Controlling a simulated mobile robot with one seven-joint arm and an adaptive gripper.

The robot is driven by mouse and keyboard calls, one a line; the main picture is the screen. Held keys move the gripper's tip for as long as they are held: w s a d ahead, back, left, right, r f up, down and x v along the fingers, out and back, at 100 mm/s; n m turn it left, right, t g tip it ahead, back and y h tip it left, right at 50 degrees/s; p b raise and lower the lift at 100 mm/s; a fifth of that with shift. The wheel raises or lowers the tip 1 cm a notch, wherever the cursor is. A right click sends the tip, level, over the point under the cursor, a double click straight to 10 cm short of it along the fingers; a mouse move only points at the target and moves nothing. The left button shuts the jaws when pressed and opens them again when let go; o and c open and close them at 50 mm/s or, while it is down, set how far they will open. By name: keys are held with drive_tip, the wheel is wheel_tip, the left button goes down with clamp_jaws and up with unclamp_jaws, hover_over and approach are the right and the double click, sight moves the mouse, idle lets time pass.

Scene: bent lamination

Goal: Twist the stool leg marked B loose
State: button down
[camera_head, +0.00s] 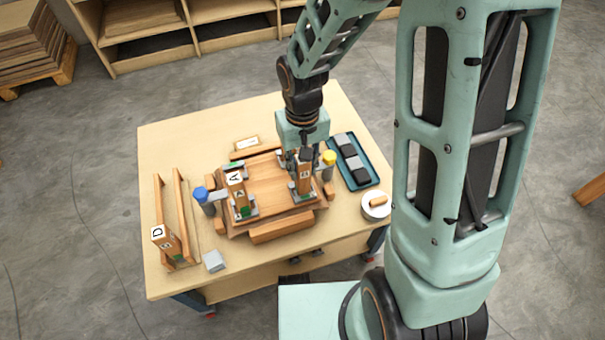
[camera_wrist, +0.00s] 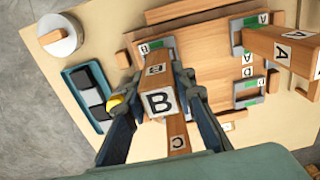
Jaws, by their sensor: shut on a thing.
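The stool leg marked B (camera_wrist: 158,103) is a square wooden post standing upright on the stool seat (camera_head: 265,185). It also shows in the head view (camera_head: 304,186), partly covered by my gripper. My gripper (camera_head: 300,160) comes down from above. In the wrist view its two fingers (camera_wrist: 162,80) sit on either side of leg B, shut on it. Leg A (camera_head: 237,190) stands upright on the seat to the left and shows in the wrist view (camera_wrist: 280,48).
A wooden rack (camera_head: 157,205) on the left holds leg D (camera_head: 172,245). A grey block (camera_head: 214,261) lies near it. Blue-topped (camera_head: 201,194) and yellow-topped (camera_head: 329,158) clamps flank the seat. A blue tray (camera_head: 368,181) and a round white container (camera_head: 376,211) are at the right.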

drive_tip(key=c, duration=1.5)
unclamp_jaws()
drive_tip(key=shift+c, duration=0.2)
drive_tip(key=shift+o, duration=0.5)
drive_tip(key=o, duration=0.4)
drive_tip(key=shift+r+p, duration=2.9)
drive_tip(key=shift+r, duration=0.65)
